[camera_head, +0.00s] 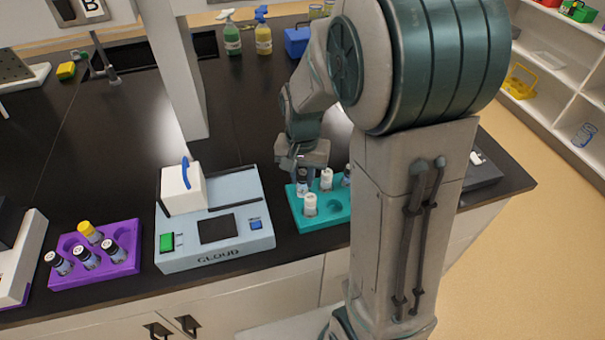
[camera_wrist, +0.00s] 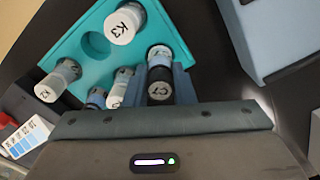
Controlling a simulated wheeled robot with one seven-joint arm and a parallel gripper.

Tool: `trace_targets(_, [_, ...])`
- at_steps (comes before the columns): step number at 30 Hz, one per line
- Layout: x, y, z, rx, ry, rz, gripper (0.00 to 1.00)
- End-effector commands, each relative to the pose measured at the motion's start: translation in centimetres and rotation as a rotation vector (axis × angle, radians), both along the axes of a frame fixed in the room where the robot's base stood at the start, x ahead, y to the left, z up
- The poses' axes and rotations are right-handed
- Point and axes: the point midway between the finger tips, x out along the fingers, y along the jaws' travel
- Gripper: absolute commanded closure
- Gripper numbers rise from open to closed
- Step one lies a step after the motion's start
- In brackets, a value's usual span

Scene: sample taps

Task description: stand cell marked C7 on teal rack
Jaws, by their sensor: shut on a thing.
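My gripper (camera_head: 303,168) is over the back left corner of the teal rack (camera_head: 335,213), shut on the cell marked C7 (camera_wrist: 160,92). In the wrist view, the cell's dark cap with the C7 mark faces me between the fingers (camera_wrist: 162,82). The cell (camera_head: 302,187) is upright over that corner in the head view; I cannot tell whether its base touches the rack. The teal rack (camera_wrist: 88,72) also holds a white-capped cell marked K3 (camera_wrist: 124,25) and several other cells.
A purple rack (camera_head: 120,268) with several cells, one yellow-capped (camera_head: 90,231), stands further left. My arm hides part of the counter at the right. The dark counter behind is mostly clear.

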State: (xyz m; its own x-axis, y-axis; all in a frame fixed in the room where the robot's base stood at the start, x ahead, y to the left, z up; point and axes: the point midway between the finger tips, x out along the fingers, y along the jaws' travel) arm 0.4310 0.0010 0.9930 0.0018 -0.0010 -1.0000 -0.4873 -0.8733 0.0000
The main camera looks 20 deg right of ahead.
Motion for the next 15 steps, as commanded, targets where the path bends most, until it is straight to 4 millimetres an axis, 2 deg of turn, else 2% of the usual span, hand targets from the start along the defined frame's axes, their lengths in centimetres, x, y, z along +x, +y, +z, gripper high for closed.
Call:
trace_targets(8, [0.0, 0.0, 0.0, 0.000, 0.000, 0.000, 0.94])
trace_targets(15, [0.0, 0.0, -1.0, 0.000, 0.001, 0.000, 0.94])
